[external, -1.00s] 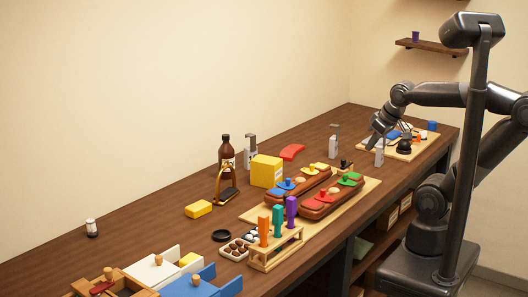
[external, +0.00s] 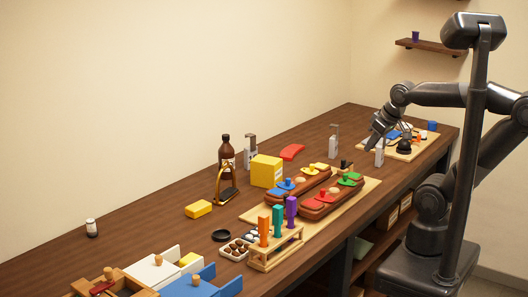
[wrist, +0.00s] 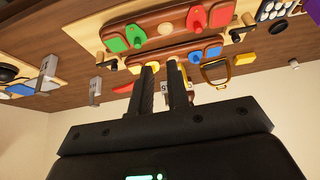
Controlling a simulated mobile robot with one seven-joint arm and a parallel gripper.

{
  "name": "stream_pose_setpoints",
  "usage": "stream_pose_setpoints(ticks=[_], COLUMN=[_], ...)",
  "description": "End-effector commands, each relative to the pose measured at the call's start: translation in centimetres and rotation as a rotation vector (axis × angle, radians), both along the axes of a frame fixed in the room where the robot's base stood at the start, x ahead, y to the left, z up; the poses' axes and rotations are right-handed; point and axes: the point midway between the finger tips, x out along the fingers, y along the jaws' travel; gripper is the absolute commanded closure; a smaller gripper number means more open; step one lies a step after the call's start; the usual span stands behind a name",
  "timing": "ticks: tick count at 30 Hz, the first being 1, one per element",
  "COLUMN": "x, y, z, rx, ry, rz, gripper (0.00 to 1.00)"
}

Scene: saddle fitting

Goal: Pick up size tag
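My gripper (external: 370,147) is at the far right of the bench, above the table beside the small far board (external: 408,155). The far board carries a blue piece (external: 393,135), a small orange piece (external: 418,139) and a black round piece (external: 404,147). My arm hides part of this area.
A red curved piece (external: 292,152), a yellow box (external: 266,171), a brown bottle (external: 226,158) and a wide board (external: 370,190) with two brown saddle-like blocks occupy the middle. Bare table lies along the back wall.

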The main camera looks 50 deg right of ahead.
Motion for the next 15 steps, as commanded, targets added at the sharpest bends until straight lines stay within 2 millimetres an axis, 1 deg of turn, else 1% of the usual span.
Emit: stream_pose_setpoints(ticks=[1,2,12,15], x=[0.0,0.0,0.0,0.0], y=[0.0,0.0,0.0,0.0], z=[0.0,0.0,0.0,0.0], rx=[0.0,0.0,0.0,0.0], ry=[0.0,0.0,0.0,0.0], rz=[0.0,0.0,0.0,0.0], gripper=[0.8,0.78,0.5,0.49])
